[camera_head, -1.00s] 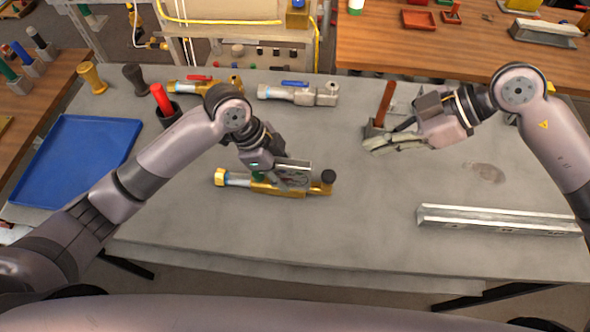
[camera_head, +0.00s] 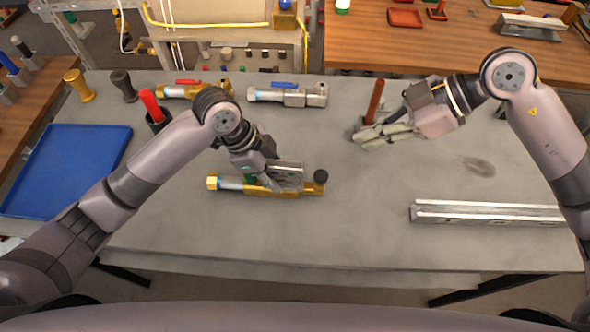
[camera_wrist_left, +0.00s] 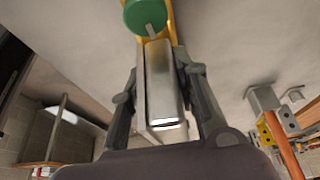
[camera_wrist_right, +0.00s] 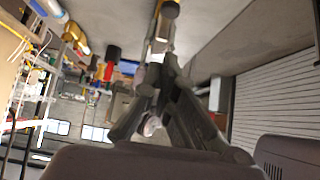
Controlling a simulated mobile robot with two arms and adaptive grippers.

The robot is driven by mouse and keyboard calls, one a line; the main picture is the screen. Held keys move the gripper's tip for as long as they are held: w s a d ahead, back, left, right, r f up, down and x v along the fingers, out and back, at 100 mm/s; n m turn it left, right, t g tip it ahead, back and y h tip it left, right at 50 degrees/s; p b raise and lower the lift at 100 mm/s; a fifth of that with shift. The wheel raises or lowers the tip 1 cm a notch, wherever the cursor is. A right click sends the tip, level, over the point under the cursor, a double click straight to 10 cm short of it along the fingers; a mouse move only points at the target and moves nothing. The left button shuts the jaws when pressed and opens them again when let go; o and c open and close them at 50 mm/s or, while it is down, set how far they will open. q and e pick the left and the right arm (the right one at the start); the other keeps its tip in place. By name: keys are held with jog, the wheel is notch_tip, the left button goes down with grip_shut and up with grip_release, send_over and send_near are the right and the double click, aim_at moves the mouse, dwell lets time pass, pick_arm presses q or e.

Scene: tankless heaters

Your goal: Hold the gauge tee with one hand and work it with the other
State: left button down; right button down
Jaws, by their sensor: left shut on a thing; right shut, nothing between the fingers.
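The gauge tee (camera_head: 250,190) is a brass body with a pale tube at its left end and a black round knob (camera_head: 320,176) at its right end. It lies low over the middle of the grey table. My left gripper (camera_head: 270,184) is shut on it from above. In the left wrist view a green knob (camera_wrist_left: 145,15) on it shows ahead of a silver block (camera_wrist_left: 160,90) between the fingers. My right gripper (camera_head: 366,137) is shut and empty, to the right of the tee and apart from it. It also shows in the right wrist view (camera_wrist_right: 158,62).
A brown-handled tool (camera_head: 374,100) stands just behind my right fingers. A silver valve (camera_head: 290,95) with a blue handle and a brass valve (camera_head: 205,89) with a red handle lie at the back. A blue tray (camera_head: 65,165) is left, a metal channel (camera_head: 485,213) right. The front middle is clear.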

jog(key=shift+r, duration=0.5)
send_over(325, 172)
notch_tip(325, 172, down, 7)
jog(key=shift+r, duration=0.1)
notch_tip(325, 172, down, 3)
jog(key=shift+a+f, duration=0.1)
jog(key=shift+f, duration=0.55)
